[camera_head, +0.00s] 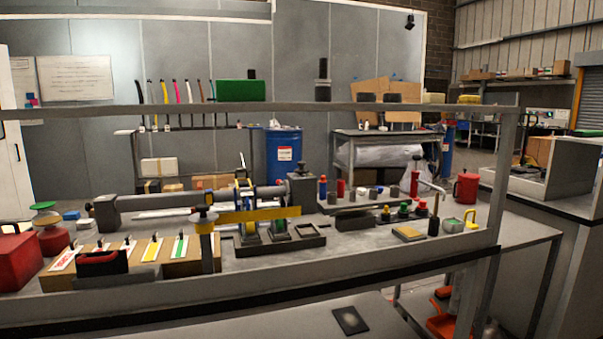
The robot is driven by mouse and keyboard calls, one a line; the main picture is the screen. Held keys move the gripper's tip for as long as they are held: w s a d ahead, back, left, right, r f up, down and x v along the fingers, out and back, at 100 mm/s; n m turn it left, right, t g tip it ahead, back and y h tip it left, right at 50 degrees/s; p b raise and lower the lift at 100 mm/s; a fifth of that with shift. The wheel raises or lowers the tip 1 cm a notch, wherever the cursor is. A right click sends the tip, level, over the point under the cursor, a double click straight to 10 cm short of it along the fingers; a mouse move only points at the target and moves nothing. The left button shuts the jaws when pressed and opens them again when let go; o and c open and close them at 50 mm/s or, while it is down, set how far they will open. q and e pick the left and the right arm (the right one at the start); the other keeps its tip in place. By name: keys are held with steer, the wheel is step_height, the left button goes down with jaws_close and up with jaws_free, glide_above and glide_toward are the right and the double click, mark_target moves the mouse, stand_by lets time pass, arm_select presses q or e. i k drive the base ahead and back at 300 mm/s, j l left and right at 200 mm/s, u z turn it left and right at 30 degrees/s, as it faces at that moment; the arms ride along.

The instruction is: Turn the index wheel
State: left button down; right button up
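A grey mechanism with a long horizontal cylinder (150,200) lies on the bench, ending at a grey block (301,190) on the right. Around the middle of its shaft is a narrow upright wheel (241,192) with blue and yellow parts, seen nearly edge-on. It looks like the index wheel, though its markings are too small to read. A yellow bar (262,214) crosses in front of its lower part, carried by a grey post (207,250). Neither of my grippers is in view, and nothing is seen touching the wheel.
A grey rail (400,107) spans above the bench, with a front ledge (300,276) below. A wooden block with coloured strips (152,250) and a red box (17,262) stand left. Coloured knobs (404,208), a yellow pad (409,233) and a red can (466,187) stand right.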

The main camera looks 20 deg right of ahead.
mark_target(300, 171)
steer(key=i+l, duration=0.2)
steer(key=i, duration=0.25)
steer(key=i+l, duration=0.15)
steer(key=i, duration=0.35)
